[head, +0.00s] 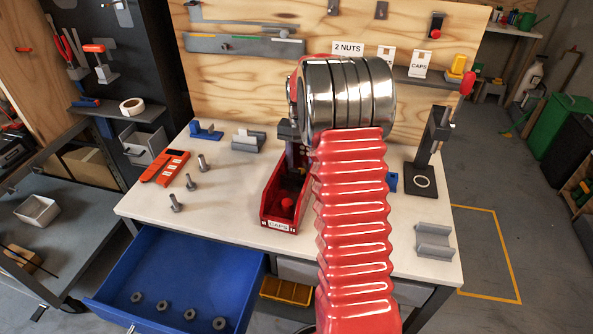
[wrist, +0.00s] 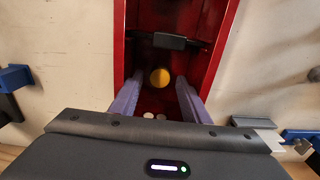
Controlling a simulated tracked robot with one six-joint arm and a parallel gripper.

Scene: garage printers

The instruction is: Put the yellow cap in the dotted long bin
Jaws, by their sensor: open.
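A long red bin (head: 268,204) with a CAPS label on its front stands on the bench, partly behind my arm in the head view; its red wall also shows in the wrist view (wrist: 220,50). A round yellow cap (wrist: 160,77) lies in it. Two small pale round spots show low in the bin. A red piece (head: 288,203) lies near its front. My gripper (wrist: 158,88) is open, pointing down into the bin, one finger on each side of the yellow cap, not closed on it. I cannot make out a separate dotted bin.
Left of the bin lie an orange tool (head: 165,167) and several grey bolts (head: 191,182). A blue drawer (head: 180,275) stands open in front, with several nuts. A black stand (head: 421,165) and a grey cradle (head: 435,241) are on the right.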

